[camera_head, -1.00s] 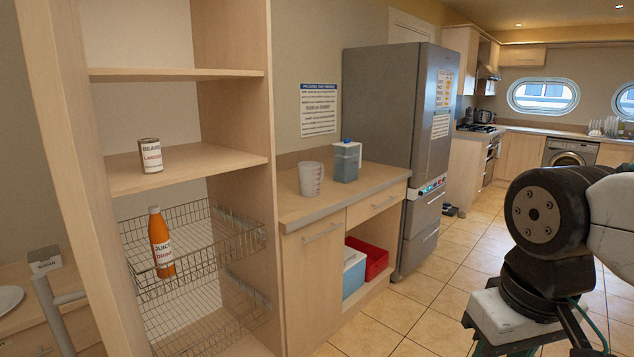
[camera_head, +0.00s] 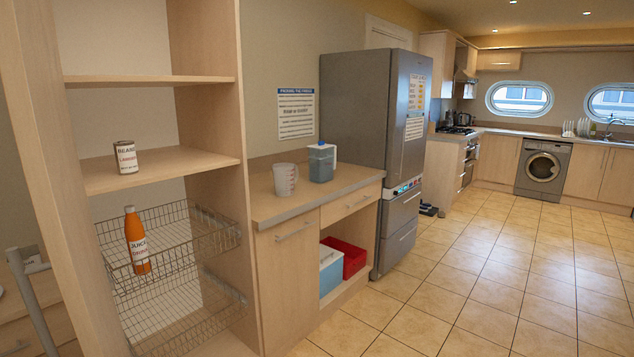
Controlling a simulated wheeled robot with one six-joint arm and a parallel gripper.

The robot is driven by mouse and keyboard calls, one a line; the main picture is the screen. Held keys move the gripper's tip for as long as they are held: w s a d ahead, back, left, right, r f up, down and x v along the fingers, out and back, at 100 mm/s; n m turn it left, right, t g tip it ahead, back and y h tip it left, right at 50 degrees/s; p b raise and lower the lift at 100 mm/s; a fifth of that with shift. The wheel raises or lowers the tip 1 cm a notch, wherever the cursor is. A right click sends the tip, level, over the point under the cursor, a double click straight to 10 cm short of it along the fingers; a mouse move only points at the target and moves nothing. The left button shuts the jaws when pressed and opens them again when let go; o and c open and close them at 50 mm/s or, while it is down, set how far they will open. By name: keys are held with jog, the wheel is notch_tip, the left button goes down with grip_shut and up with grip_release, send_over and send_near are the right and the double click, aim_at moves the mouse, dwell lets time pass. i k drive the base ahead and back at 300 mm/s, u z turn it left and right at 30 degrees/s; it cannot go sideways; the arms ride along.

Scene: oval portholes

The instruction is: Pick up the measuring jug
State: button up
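The measuring jug (camera_head: 285,179) is a translucent whitish jug with reddish markings. It stands upright on the low counter (camera_head: 262,208) between the tall shelf unit and the fridge. Its handle shows on its right side. A blue-grey container (camera_head: 321,162) with a blue cap stands just behind and to the right of it. My gripper is not in view, and no part of my arm shows now.
A tall shelf unit (camera_head: 217,120) with a can (camera_head: 125,157) and an orange juice bottle (camera_head: 136,240) in a wire basket stands at left. The fridge (camera_head: 367,110) is right of the counter. Blue (camera_head: 331,270) and red (camera_head: 347,258) boxes sit below. Tiled floor at right is clear.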

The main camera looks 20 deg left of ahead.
aim_at(284, 177)
jog(key=z, duration=0.1)
jog(key=i, duration=2.35)
jog(key=u, duration=1.5)
jog(key=i, duration=0.85)
jog(key=u, duration=0.95)
jog(key=i, duration=0.55)
jog(key=z, duration=0.05)
